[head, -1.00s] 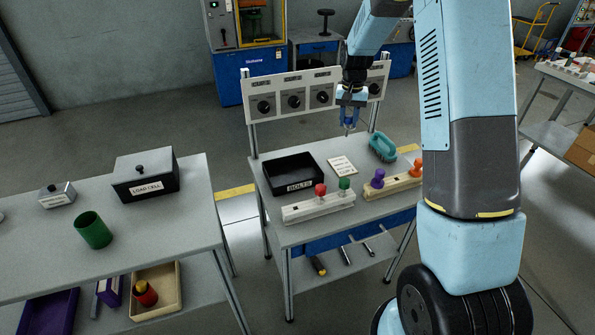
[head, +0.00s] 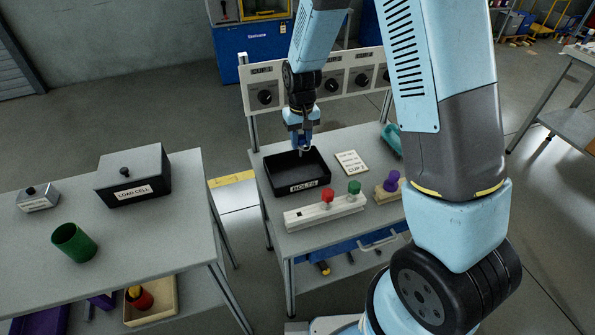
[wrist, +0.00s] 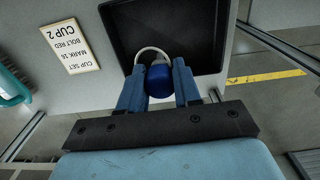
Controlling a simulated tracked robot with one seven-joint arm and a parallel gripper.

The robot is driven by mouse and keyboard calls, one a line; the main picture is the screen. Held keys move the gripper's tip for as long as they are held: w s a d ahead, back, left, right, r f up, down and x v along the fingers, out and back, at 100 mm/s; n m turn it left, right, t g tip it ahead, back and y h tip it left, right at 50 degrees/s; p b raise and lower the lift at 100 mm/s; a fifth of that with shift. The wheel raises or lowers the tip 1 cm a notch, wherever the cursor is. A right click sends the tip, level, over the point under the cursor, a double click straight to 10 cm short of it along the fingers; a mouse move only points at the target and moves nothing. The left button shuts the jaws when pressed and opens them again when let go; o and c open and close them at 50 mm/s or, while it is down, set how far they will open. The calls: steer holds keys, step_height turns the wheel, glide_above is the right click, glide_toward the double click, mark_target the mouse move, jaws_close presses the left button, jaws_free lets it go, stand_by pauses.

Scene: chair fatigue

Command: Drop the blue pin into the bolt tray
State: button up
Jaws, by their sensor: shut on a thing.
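The black bolt tray (head: 282,178), labelled BOLTS, sits at the back left of the middle table. My gripper (head: 302,147) is above the tray, near its back right part. In the wrist view my gripper (wrist: 160,85) is shut on the blue pin (wrist: 159,82), whose round blue end shows between the fingers. A pale ring or loop shows beyond the blue end. The dark tray interior (wrist: 190,30) lies beyond the pin and looks empty where it is visible. In the head view the pin is mostly hidden by the fingers.
A CUP 2 card (head: 351,163) lies right of the tray. A white block with red and green knobs (head: 325,211) stands in front. A purple knob (head: 391,180) and a teal object (head: 392,139) are farther right. A dial panel (head: 349,80) rises behind.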

mark_target(302, 148)
steer(key=shift+d+f, duration=0.15)
steer(key=shift+f, duration=1.6)
steer(key=o, duration=1.1)
steer(key=shift+c, duration=0.2)
step_height(302, 148, up, 14)
steer(key=shift+w+f, duration=0.1)
steer(key=shift+f, duration=0.05)
